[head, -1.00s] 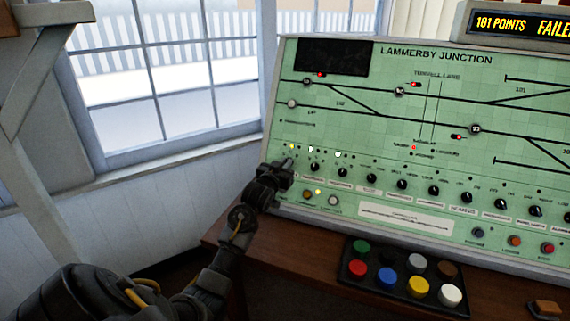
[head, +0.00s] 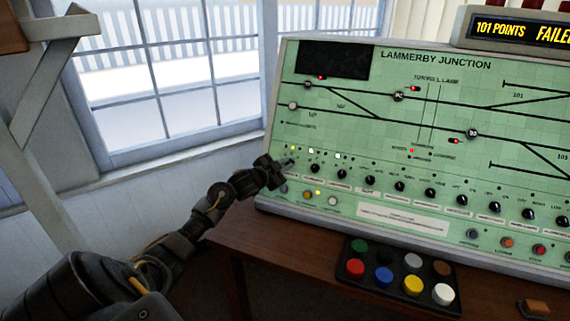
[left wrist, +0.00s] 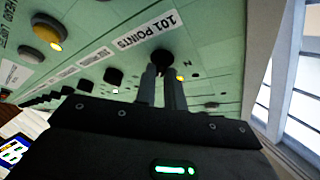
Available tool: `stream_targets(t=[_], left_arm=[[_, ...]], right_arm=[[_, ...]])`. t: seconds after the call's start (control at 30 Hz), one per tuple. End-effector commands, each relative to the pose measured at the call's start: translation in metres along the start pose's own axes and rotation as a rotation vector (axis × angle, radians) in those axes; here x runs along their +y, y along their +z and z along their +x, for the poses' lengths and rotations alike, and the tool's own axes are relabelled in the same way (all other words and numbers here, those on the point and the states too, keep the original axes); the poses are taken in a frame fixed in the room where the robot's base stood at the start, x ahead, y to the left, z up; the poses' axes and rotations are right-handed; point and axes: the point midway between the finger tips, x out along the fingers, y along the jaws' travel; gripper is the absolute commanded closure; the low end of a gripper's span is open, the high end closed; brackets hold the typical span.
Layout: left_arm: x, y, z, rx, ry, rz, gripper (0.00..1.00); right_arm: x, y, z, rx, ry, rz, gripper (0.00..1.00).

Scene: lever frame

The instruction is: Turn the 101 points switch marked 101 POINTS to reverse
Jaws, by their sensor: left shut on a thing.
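My left gripper (head: 286,165) is at the lower left end of the green panel (head: 345,130). In the left wrist view its two fingers (left wrist: 167,80) are shut on the dark 101 points switch (left wrist: 162,57). The label 101 POINTS (left wrist: 147,32) is beside this knob. A letter N (left wrist: 188,63) and a small yellow light (left wrist: 181,77) are close to it. The fingers partly hide the knob, and its exact pointing direction is unclear. In the head view the gripper covers the knob. My right gripper is not in view.
A row of similar black knobs (head: 370,180) runs rightward along the panel. A display (head: 520,32) reads 101 POINTS FAILED. A tray (head: 400,290) of coloured round pieces lies on the wooden desk (head: 300,245). A window (head: 165,70) is at left.

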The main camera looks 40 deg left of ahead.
Motion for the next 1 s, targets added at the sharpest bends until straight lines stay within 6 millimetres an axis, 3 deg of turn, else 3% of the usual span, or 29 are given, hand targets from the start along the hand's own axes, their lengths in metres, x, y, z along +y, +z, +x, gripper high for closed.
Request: stream_targets(t=[0.17,0.63,0.67,0.8,1.0], left_arm=[[-0.001,0.0,0.0,0.0,0.018,0.034,1.0],[0.0,-0.001,0.0,0.001,0.023,0.045,1.0],[0.0,-0.001,0.0,0.001,0.023,0.045,0.85],[0.0,-0.001,0.0,0.001,0.023,0.044,0.67],[0.0,0.0,0.0,0.001,0.023,0.043,0.67]], right_arm=[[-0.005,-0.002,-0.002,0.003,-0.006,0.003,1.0],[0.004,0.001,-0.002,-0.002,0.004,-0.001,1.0],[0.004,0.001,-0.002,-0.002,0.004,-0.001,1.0],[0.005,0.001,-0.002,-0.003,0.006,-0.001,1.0],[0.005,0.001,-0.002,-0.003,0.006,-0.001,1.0]])
